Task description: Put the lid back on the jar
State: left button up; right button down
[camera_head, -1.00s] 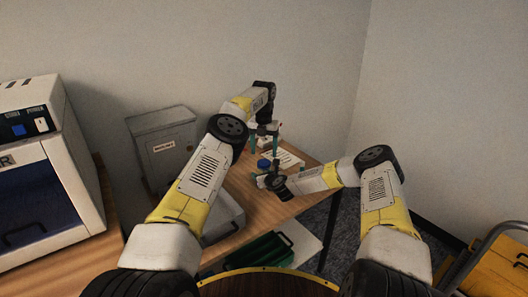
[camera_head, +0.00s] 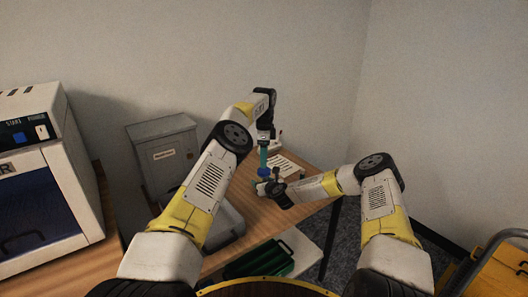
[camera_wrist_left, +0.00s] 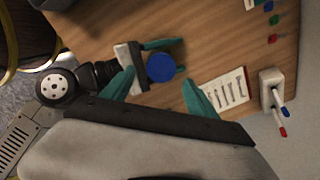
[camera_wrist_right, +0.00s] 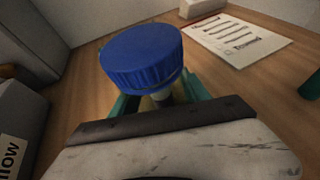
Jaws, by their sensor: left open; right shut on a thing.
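A blue ribbed lid (camera_wrist_right: 140,57) sits upright at the top of the jar (camera_wrist_right: 163,98). The jar is mostly hidden below the lid, so I cannot tell how fully the lid is seated. My right gripper (camera_head: 268,186) is shut on the jar just under the lid; its teal fingers also show in the left wrist view (camera_wrist_left: 162,64). My left gripper (camera_wrist_left: 161,92) is open and empty above the table, close to the lid. In the left wrist view the lid (camera_wrist_left: 160,68) lies near the gap between its fingers.
A wooden table (camera_head: 300,208) carries a printed sheet (camera_wrist_right: 238,38), a small white holder (camera_wrist_left: 271,88) and a grey box (camera_head: 163,150). A white machine (camera_head: 50,185) stands at the left. A green crate (camera_head: 258,260) lies below the table, an orange cart (camera_head: 500,270) at right.

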pick_arm(q)
jog(key=n, duration=0.4)
jog(key=shift+r+n, duration=0.15)
jog(key=shift+n, duration=0.15)
jog(key=n, duration=0.6)
jog(key=shift+r, duration=0.15)
jog(key=n, duration=0.4)
jog(key=shift+r+n, duration=0.1)
jog(key=shift+n, duration=0.3)
jog(key=n, duration=0.4)
jog(key=shift+r, duration=0.15)
jog(key=n, duration=0.6)
jog(key=shift+r+n, duration=0.25)
jog(key=shift+n, duration=0.15)
jog(key=n, duration=0.4)
jog(key=shift+r, duration=0.15)
jog(key=n, duration=0.4)
jog(key=shift+r, duration=0.15)
jog(key=n, duration=0.5)
jog(key=shift+r, duration=0.2)
